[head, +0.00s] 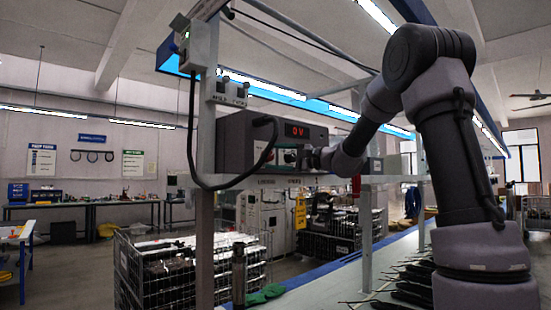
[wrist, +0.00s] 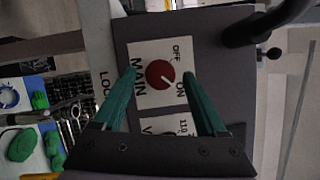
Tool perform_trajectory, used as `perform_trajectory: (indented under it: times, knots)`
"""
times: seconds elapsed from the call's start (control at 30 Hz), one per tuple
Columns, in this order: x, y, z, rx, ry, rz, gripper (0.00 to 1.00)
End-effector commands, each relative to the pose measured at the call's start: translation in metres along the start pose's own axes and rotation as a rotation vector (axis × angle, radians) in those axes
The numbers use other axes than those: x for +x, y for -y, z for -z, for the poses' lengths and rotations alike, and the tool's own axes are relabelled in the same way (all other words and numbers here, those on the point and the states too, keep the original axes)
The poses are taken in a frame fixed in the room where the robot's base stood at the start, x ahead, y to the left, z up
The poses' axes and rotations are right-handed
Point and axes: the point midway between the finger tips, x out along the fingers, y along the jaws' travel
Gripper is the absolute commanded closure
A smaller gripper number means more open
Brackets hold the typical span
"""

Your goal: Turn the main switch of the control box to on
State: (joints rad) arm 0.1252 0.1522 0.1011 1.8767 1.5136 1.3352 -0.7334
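The control box (head: 240,142) is a dark grey box mounted on the frame, its red display reading "0 V". In the wrist view its main switch (wrist: 159,75) is a round red knob on a white plate marked MAIN, OFF and ON. A short white mark on the knob points to the lower right, toward the ON side. My gripper (wrist: 158,78) has two green fingers spread wide, one on each side of the knob, with visible gaps. In the head view my gripper (head: 305,158) is at the box's front, and my arm partly hides that area.
A black cable (head: 190,130) loops beside the box, and a dark cable end (wrist: 245,30) juts near the panel in the wrist view. A second labelled plate (wrist: 160,125) lies below the switch. A bench (head: 340,275) holds green gloves (head: 265,293) and dark tools.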

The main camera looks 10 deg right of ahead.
Motion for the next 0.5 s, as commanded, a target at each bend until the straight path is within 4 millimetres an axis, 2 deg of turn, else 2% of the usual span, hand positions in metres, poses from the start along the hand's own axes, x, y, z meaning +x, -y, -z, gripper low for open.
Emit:
perform_trajectory:
  times: [0.13, 0.23, 0.5]
  knots:
    - [-0.004, 0.001, 0.0, -0.001, -0.001, 0.0, 0.26]
    - [-0.015, 0.001, 0.0, -0.001, -0.001, 0.002, 0.26]
    - [-0.07, 0.0, 0.001, 0.0, -0.004, 0.001, 0.26]
